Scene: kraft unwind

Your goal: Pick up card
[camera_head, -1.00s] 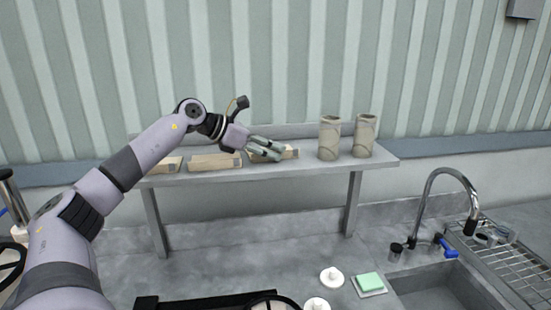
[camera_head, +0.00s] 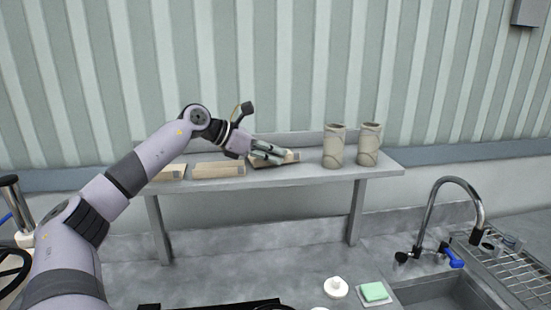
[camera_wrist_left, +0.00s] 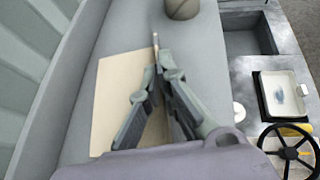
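Several flat beige card-like pieces lie in a row on the grey wall shelf, at the left (camera_head: 173,172), in the middle (camera_head: 219,170) and further right (camera_head: 262,163). My left gripper (camera_head: 272,152) is at the rightmost one and hides part of it. In the left wrist view the beige piece (camera_wrist_left: 112,100) lies left of and behind the fingers. The fingertips (camera_wrist_left: 157,75) are close together, with a thin brownish edge (camera_wrist_left: 155,45) at them. Whether they pinch it is not clear. My right gripper is not in view.
Two beige cylinders stand on the shelf (camera_head: 382,166) right of the gripper, left one (camera_head: 333,148) and right one (camera_head: 369,146). Below are a counter, a green sponge (camera_head: 374,291), a white knob-like item (camera_head: 336,288) and a sink with a faucet (camera_head: 447,181).

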